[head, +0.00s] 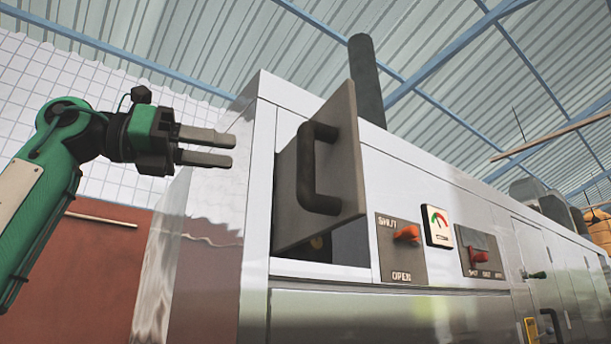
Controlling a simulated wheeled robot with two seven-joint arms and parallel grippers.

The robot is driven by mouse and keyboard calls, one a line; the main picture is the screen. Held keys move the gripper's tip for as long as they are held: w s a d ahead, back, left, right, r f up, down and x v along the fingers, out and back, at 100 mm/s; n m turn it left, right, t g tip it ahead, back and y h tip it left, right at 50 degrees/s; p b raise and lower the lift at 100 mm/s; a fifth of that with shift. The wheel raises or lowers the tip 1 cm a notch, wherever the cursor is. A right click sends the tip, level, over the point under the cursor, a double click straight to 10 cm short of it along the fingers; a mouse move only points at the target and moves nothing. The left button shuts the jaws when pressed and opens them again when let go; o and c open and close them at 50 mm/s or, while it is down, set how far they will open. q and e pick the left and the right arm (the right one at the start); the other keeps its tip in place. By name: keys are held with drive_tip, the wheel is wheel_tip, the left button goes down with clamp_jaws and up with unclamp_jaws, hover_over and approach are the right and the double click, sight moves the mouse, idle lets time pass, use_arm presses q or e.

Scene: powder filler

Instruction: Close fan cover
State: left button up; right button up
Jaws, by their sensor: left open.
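The fan cover (347,150) is a grey square plate with a thick black D-shaped handle (309,168). It stands swung out from the front of the metal machine, and part of the dark opening (350,243) shows behind and below it. My left gripper (233,149) is to the left of the cover, apart from the handle. Its two grey fingers point right, with a gap between them and nothing held. My right gripper is not in view.
The shiny machine (420,185) runs back to the right. Its front carries a shut/open panel with an orange lever (407,233), a gauge (437,226) and a panel with a red switch (479,256). A dark pipe (366,80) rises behind. Free air surrounds my left gripper.

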use_arm(q)
drive_tip(key=p, duration=0.3)
approach(307, 152)
drive_tip(key=d, duration=0.1)
drive_tip(key=w+d+r, duration=0.1)
drive_tip(key=d, duration=0.1)
drive_tip(key=shift+w+d+r, duration=0.1)
drive_tip(key=shift+w+r, duration=0.1)
drive_tip(key=shift+w, duration=0.1)
drive_tip(key=p+x, duration=0.1)
drive_tip(key=x, duration=0.1)
drive_tip(key=p+x, duration=0.1)
drive_tip(key=x, duration=0.1)
drive_tip(key=w+x, duration=0.1)
drive_tip(key=x, duration=0.1)
drive_tip(key=shift+f+p, duration=0.25)
drive_tip(key=shift+p, duration=0.15)
drive_tip(key=shift+s, duration=0.1)
drive_tip(key=shift+d, duration=0.2)
drive_tip(key=shift+f, duration=0.1)
drive_tip(key=c, duration=0.9)
drive_tip(key=shift+d, duration=0.1)
clamp_jaws()
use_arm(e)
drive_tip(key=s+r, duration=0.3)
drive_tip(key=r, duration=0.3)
